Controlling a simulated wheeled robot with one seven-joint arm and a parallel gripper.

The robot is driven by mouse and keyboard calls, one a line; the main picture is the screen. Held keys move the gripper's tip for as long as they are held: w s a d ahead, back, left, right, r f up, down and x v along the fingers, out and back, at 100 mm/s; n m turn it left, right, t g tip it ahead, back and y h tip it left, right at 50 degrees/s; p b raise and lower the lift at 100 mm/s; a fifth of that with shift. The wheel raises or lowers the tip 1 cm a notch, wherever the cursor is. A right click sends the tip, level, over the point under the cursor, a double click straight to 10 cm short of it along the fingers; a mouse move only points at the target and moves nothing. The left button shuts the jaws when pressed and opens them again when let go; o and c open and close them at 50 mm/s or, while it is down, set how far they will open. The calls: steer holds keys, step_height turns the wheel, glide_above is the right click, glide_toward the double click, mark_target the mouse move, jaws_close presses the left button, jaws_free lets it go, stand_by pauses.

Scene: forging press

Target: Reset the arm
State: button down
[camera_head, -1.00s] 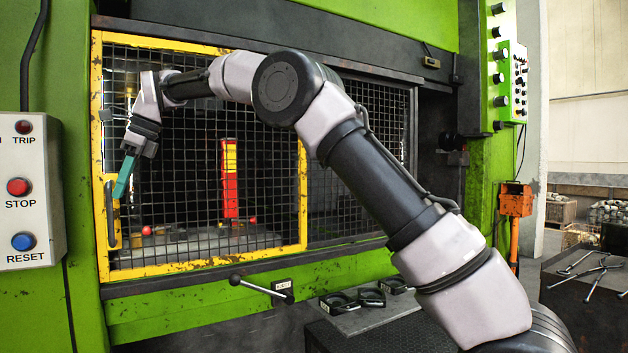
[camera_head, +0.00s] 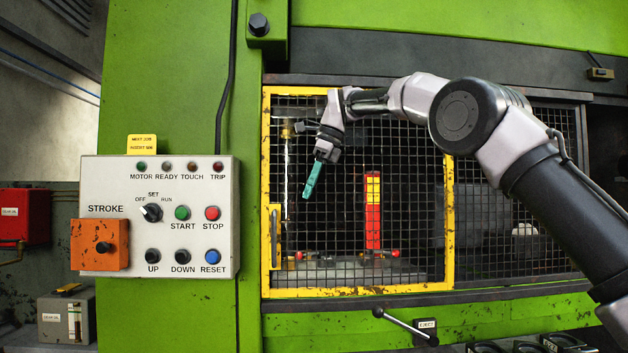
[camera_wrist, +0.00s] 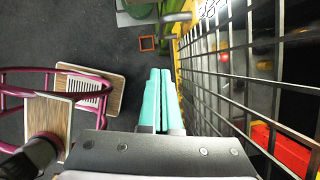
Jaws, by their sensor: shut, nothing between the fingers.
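My gripper (camera_head: 309,194) is shut and empty, its teal fingers pressed together and pointing down in the head view. It hangs in front of the yellow-framed mesh guard (camera_head: 359,291), near the guard's left side and close to the vertical handle (camera_head: 274,238). My arm reaches to it from the right. In the wrist view the teal fingers (camera_wrist: 159,92) lie side by side, with the mesh guard (camera_wrist: 228,84) close on their right.
A control panel (camera_head: 130,218) with buttons and a selector is left of the guard. The eject lever (camera_head: 404,325) sticks out below it. Behind the mesh stands a red and yellow post (camera_head: 372,212). The wrist view shows a chair with pink tubing (camera_wrist: 48,94) on the floor at left.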

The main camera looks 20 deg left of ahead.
steer(key=w+d+r+n+t, duration=0.1)
steer(key=d+r, duration=0.2)
steer(key=d, duration=0.5)
steer(key=d+r+n+t, duration=0.1)
steer(key=d+r+n, duration=0.15)
steer(key=d, duration=0.65)
steer(key=s+d+n+t, duration=0.2)
steer(key=s+d, duration=0.2)
steer(key=d, duration=0.8)
steer(key=s+d+f+n+t+h, duration=0.2)
steer(key=s+d+f+n, duration=0.4)
steer(key=s+d+f, duration=1)
steer(key=s+d+t, duration=0.1)
steer(key=s+d, duration=0.2)
steer(key=shift+t, duration=0.4)
steer(key=shift+f+n, duration=0.1)
steer(key=shift+n, duration=0.15)
